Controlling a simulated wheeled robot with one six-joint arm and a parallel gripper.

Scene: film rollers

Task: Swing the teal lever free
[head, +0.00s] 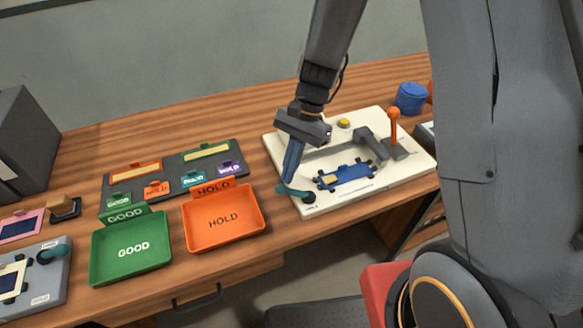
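A teal lever (299,193) lies at the near left corner of a cream base plate (312,211). My gripper (285,182) points down right at the lever's left end, and its fingertips hide part of that end. I cannot tell whether the fingers touch or grip it, and their gap does not show. A blue piece with dark knobs (352,174) lies on the plate, right of the lever. A second teal lever (55,251) is on a grey fixture (52,292) at the far left.
The plate also bears an orange-knobbed handle (393,123), a grey arm (340,147) and a yellow button (344,123). A green GOOD tray (108,273) and an orange HOLD tray (246,240) stand left. A blue round container (410,97) stands behind right. Bare wood lies behind the labelled rack (150,205).

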